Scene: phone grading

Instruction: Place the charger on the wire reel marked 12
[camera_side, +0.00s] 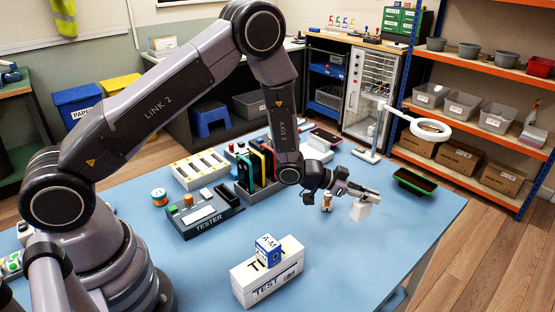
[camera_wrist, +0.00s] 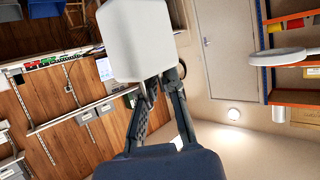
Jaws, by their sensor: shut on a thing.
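The charger is a small white block (camera_side: 361,210); in the wrist view it is a large white block (camera_wrist: 137,38). My gripper (camera_side: 369,193) is shut on it and holds it over the right part of the blue table. In the wrist view my gripper's fingers (camera_wrist: 158,82) meet at the charger's lower edge. A yellow-brown item, perhaps another reel (camera_side: 327,202), stands just left of the charger. I cannot read a 12 on either.
A grey tester (camera_side: 205,212), a rack of upright phones (camera_side: 257,170) and a white slotted tray (camera_side: 200,168) fill the table's middle left. A white TEST box (camera_side: 268,283) with a blue A-M block stands in front. A green-edged dark device (camera_side: 415,181) and a ring lamp (camera_side: 430,129) are right. Front right is clear.

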